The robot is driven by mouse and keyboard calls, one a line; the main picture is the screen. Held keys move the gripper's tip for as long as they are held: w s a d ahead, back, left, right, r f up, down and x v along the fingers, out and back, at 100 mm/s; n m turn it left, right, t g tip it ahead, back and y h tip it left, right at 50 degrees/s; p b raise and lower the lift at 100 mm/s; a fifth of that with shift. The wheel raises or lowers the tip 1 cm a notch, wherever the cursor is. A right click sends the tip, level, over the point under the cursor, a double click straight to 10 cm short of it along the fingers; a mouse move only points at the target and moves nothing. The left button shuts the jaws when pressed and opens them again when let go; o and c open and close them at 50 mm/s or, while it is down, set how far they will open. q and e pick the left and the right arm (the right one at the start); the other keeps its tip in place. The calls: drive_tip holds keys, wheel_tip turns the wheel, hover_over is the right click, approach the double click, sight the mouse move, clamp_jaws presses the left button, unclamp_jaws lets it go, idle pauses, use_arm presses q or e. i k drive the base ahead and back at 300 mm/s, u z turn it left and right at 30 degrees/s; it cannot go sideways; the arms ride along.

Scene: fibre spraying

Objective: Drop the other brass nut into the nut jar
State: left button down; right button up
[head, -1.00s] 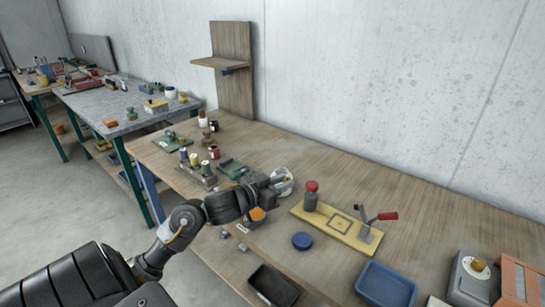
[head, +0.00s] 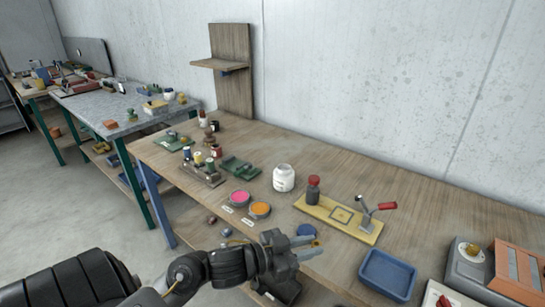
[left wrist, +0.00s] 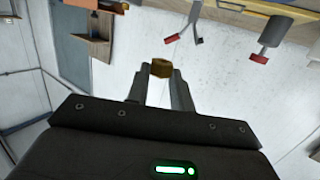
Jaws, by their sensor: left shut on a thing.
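My left gripper (head: 312,246) is shut on a brass nut (head: 316,243), low over the front part of the bench. In the left wrist view, the nut (left wrist: 161,68) sits between the tips of the two fingers (left wrist: 160,85). A white jar (head: 284,178) with a label, which looks like the nut jar, stands upright on the bench, behind and to the left of the gripper. The gripper is apart from it. Its inside cannot be seen. My right gripper is in neither view.
A blue round lid (head: 306,230) lies just behind the gripper.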

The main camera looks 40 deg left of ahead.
sight(278, 186)
drive_tip(key=k, duration=0.4)
drive_tip(key=u, duration=0.55)
drive_tip(key=i, duration=0.95)
drive_tip(key=z, duration=0.55)
